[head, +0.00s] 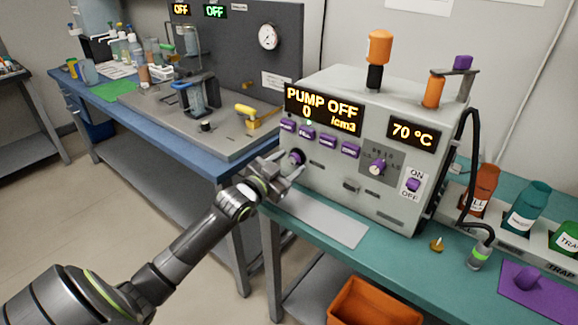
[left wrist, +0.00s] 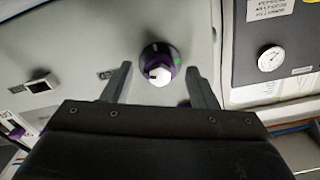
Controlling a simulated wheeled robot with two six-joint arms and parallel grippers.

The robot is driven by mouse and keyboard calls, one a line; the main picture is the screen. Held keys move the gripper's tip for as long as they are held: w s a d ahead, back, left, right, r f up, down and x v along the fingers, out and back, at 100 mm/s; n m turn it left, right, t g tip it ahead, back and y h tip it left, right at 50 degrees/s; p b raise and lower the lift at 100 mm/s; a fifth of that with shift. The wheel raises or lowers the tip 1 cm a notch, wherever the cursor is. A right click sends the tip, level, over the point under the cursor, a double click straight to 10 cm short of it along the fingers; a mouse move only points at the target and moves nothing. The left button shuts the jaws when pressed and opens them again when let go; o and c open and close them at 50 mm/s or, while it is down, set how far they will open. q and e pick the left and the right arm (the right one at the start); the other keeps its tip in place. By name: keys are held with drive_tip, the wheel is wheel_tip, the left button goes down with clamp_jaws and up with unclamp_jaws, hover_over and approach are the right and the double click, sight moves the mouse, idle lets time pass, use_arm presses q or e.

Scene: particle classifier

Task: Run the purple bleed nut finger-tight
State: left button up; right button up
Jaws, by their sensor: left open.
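The purple bleed nut (head: 296,157) sits on the left part of the grey machine's front panel (head: 330,168). In the left wrist view the nut (left wrist: 158,64) is a purple round piece with a pale faceted centre and a small green mark beside it. My left gripper (head: 286,168) is right in front of it and partly covers it in the head view. In the left wrist view its two fingers (left wrist: 160,84) are open, one on either side of the nut, with a gap on both sides. My right gripper is not in view.
The machine's display reads PUMP OFF, 0 /cm3 (head: 322,105); another reads 70 °C (head: 413,131). Purple buttons (head: 328,141) and a purple-marked knob (head: 377,168) are to the right. A yellow-handled valve (head: 250,115) stands on the blue bench. An orange bin (head: 372,305) is below.

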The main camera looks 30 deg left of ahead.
use_arm(q)
drive_tip(key=shift+w, duration=0.3)
drive_tip(key=shift+c, duration=0.3)
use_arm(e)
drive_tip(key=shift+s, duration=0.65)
